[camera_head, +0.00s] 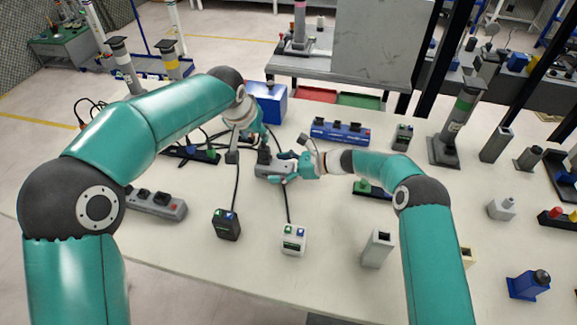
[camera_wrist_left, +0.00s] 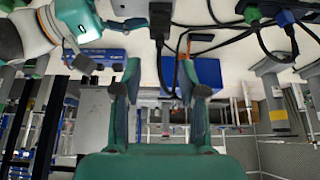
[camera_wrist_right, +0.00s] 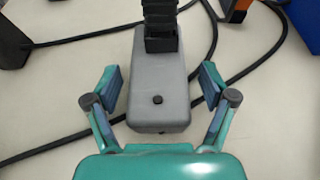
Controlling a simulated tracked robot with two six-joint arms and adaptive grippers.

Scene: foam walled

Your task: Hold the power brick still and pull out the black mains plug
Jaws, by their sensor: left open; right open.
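The grey power brick (camera_head: 272,170) lies on the pale table in the middle of the head view. In the right wrist view the brick (camera_wrist_right: 158,100) sits between the fingers of my open right gripper (camera_wrist_right: 161,84), with gaps on both sides. The black mains plug (camera_wrist_right: 161,28) is at the brick's far end, seated there. My left gripper (camera_head: 258,135) is open and close above the plug in the head view. In the left wrist view the plug (camera_wrist_left: 160,18) shows beyond the gap between the open fingers, not clasped. The plug's lower part is partly hidden in the head view.
Black cables run over the table around the brick. A blue box (camera_head: 268,102) stands behind, and a blue socket strip (camera_head: 340,132) lies to the right. A black box (camera_head: 227,224) and a white box (camera_head: 293,239) stand in front. A grey strip (camera_head: 155,203) lies left.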

